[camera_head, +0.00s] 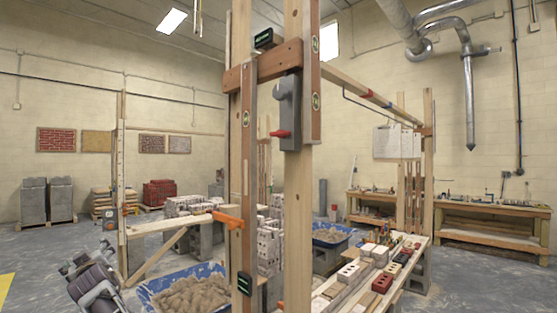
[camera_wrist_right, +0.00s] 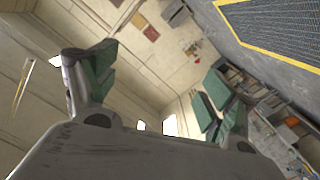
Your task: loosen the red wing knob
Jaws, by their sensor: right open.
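The red wing knob (camera_head: 280,133) sits low on a grey box (camera_head: 290,105) fixed to an upright wooden post, near the middle of the head view. It points left. The knob is not visible in the right wrist view.
An orange clamp (camera_head: 228,220) sticks out from the timber frame. A blue tub (camera_head: 150,300) of mortar stands below the frame. A plank bench (camera_head: 335,295) with bricks is at the right. Workbenches (camera_head: 490,208) line the back wall. Open floor (camera_head: 40,260) lies at the left.

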